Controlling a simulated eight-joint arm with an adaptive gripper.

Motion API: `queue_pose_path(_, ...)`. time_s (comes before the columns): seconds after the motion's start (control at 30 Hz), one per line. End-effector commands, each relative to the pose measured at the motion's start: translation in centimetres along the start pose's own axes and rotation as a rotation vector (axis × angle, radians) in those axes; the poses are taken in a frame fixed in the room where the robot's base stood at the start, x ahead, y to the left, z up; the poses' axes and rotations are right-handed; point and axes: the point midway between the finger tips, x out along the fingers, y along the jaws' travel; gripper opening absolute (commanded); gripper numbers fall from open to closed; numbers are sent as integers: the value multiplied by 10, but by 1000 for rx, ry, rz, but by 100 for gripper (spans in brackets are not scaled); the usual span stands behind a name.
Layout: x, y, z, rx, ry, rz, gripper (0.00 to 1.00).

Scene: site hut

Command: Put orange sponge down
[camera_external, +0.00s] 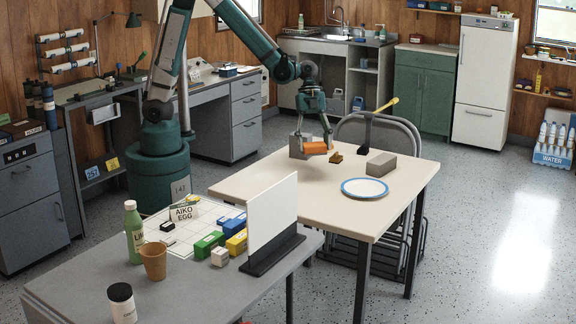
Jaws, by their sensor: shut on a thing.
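My gripper (318,140) points down above the left back part of the beige table (270,188). It is shut on the orange sponge (315,148), which shows as an orange block at the fingertips. The sponge appears at or just above the table top; I cannot tell whether it touches. A grey block-like thing (297,147) shows directly beside it on the left, partly hidden by the sponge and gripper.
On the beige table, a small brown thing (336,157), a grey block (381,164) and a blue-rimmed plate (365,188) lie right of the sponge. The table's front left is clear. A white upright panel (272,220) stands on the nearer grey table.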

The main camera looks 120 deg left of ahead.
Motion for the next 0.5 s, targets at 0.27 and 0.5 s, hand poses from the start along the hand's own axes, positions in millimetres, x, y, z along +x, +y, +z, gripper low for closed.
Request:
queue_pose_path(0.27, 15, 0, 6, 0, 0, 0, 49)
queue_pose_path(0.5, 16, 0, 6, 0, 0, 0, 49)
